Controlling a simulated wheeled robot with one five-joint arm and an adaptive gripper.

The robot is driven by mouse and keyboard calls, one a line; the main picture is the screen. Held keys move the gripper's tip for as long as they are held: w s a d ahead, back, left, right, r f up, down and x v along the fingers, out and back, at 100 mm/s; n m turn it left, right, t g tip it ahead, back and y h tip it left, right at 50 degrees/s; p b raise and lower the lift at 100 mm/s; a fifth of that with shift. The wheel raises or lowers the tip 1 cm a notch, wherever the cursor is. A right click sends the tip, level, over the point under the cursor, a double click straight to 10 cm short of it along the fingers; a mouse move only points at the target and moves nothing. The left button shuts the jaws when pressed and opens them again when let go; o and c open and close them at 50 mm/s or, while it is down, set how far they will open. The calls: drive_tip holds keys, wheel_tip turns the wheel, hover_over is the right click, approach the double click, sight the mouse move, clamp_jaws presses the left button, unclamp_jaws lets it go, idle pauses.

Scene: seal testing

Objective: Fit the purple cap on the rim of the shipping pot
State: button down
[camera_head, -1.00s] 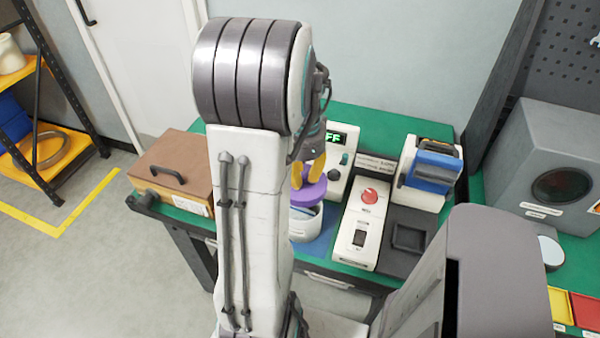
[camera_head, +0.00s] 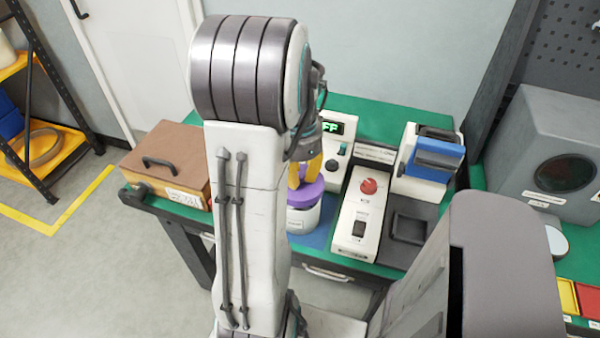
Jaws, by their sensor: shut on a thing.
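The white shipping pot (camera_head: 303,219) stands on a blue mat (camera_head: 318,240) on the green bench, its left part hidden behind my arm. The purple cap (camera_head: 308,195) is at the top of the pot, over its rim. It looks about level, but I cannot tell whether it is seated all round. My gripper (camera_head: 302,177) has yellow fingers and comes down from above. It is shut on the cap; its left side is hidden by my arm.
A white control box with a red button (camera_head: 369,187) stands right of the pot, close by. Behind is a device with a green display (camera_head: 333,128). A brown case (camera_head: 168,165) is at left, and a blue-and-white unit (camera_head: 430,160) at right.

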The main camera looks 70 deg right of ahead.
sight(300, 189)
drive_tip(key=shift+f+b, duration=1.95)
drive_tip(key=shift+f, duration=0.45)
idle(0.7)
drive_tip(key=c, duration=1.2)
unclamp_jaws()
drive_tip(key=shift+o, duration=0.2)
wheel_tip(300, 189, up, 7)
drive_tip(key=p, duration=0.6)
drive_tip(key=shift+r, duration=0.1)
